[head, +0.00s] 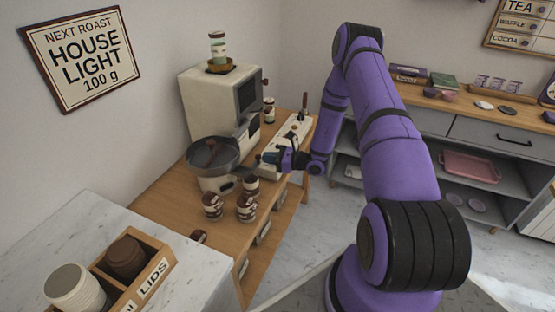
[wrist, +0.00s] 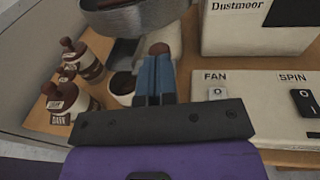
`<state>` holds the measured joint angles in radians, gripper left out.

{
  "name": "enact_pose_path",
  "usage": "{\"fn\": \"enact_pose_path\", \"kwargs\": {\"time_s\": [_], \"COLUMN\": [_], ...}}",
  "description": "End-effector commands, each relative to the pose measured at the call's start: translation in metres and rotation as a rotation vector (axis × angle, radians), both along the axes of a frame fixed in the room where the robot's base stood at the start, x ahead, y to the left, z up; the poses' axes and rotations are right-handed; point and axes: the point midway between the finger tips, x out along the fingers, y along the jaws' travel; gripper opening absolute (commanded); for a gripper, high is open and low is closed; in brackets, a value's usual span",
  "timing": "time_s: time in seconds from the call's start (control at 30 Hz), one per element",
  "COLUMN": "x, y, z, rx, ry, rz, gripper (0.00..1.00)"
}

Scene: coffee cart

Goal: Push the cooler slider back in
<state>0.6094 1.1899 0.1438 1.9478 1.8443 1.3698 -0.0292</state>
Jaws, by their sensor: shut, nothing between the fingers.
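The cooler is a round grey metal bowl (head: 212,153) on a pale base, on the wooden cart; its underside edge (wrist: 140,20) shows at the top of the wrist view. A small brown round knob (wrist: 159,48), apparently the slider's, shows below the bowl, right at my fingertips. Whether they touch it I cannot tell. The rest of the slider is hidden behind my fingers. My gripper (wrist: 157,66) has its blue fingers together, empty, pointing at the knob. In the head view my gripper (head: 269,157) is low at the bowl's right side.
A pale panel with FAN (wrist: 217,94) and SPIN (wrist: 304,102) switches lies right of my fingers. A cup with a dark inside (wrist: 122,84) is just left. Several brown-and-white jars (head: 246,207) stand in front of the cooler. The cream roaster (head: 210,105) rises behind it.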

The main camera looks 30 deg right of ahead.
Motion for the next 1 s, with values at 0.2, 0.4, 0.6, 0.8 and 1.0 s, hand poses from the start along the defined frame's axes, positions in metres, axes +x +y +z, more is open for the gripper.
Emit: {"fn": "enact_pose_path", "kwargs": {"time_s": [0.2,0.4,0.6,0.8,1.0], "x": [0.003,0.003,0.019,0.044,0.046], "y": [0.003,0.003,0.013,0.030,0.032], "z": [0.000,0.000,0.000,0.000,0.000], "rx": [0.000,0.000,0.000,-0.001,0.000], "ry": [0.000,0.000,-0.001,-0.001,-0.001], "rz": [0.000,0.000,0.000,0.001,0.001], "gripper": [0.00,0.00,0.00,0.00,0.00]}}
